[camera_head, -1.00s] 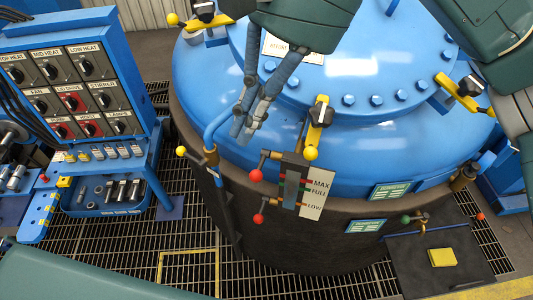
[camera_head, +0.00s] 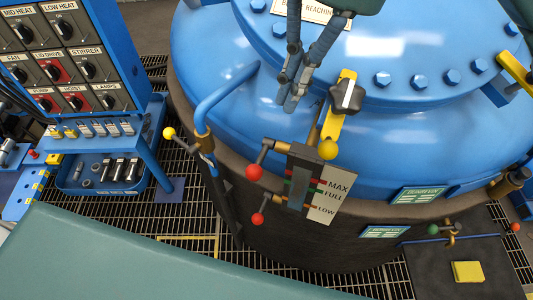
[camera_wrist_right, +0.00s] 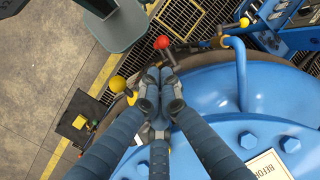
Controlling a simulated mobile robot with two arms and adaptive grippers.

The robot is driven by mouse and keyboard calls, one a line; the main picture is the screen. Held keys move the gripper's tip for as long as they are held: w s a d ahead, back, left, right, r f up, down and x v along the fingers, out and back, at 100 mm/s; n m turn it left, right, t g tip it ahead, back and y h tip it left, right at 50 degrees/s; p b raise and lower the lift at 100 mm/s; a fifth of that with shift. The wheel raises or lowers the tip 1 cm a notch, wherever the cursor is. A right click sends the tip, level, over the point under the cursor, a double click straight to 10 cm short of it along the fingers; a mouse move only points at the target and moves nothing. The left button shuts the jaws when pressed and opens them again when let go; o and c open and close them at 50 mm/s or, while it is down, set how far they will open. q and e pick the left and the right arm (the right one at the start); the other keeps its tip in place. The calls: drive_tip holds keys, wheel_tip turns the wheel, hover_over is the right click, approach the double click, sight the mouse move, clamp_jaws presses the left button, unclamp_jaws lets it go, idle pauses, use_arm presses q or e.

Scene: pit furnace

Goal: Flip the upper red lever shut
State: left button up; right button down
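The upper red lever has a red ball knob (camera_head: 254,173) at the left of the gauge's top; it hangs down-left from its valve, with its arm bent. A second red ball (camera_head: 257,219) sits on the lower lever. The level gauge (camera_head: 299,182) stands between them and the MAX/FULL/LOW plate (camera_head: 330,198). My right gripper (camera_head: 289,98) is above and a little right of the upper lever, apart from it, fingers together and empty. In the right wrist view, a red ball (camera_wrist_right: 162,42) shows just beyond the closed fingertips (camera_wrist_right: 160,85). My left gripper is out of view.
A yellow clamp (camera_head: 339,108) with a dark knob stands right of my right gripper. A blue pipe (camera_head: 225,92) and yellow-ball lever (camera_head: 169,133) lie left. The blue furnace lid (camera_head: 400,140) fills the right; the control panel (camera_head: 75,55) stands left.

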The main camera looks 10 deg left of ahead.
sight(260, 170)
drive_tip(key=p+x, duration=0.4)
drive_tip(key=x, duration=0.9)
drive_tip(key=shift+s+r+p, duration=0.1)
drive_tip(key=shift+s+p, duration=0.1)
drive_tip(key=shift+p, duration=0.2)
drive_tip(key=shift+s+a+f, duration=0.1)
drive_tip(key=shift+f, duration=0.4)
drive_tip(key=shift+f, duration=0.1)
